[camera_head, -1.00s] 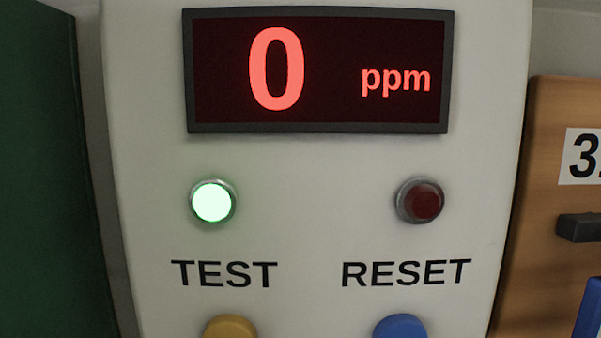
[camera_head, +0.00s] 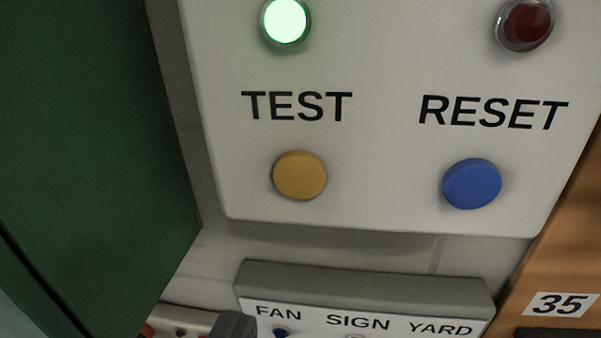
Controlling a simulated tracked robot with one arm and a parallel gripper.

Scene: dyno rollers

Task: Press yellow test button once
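The yellow test button (camera_head: 299,175) is a round cap on the white panel (camera_head: 385,140), below the word TEST. It appears raised, and nothing touches it. A blue button (camera_head: 471,184) sits to its right under the word RESET. My gripper does not show in the view, so its place relative to the yellow button cannot be told.
A lit green lamp (camera_head: 286,20) and a dark red lamp (camera_head: 525,23) are above the labels. A dark green surface (camera_head: 80,140) stands at left. Below is a box (camera_head: 365,290) labelled FAN, SIGN, YARD. A wooden board (camera_head: 545,260) is at right.

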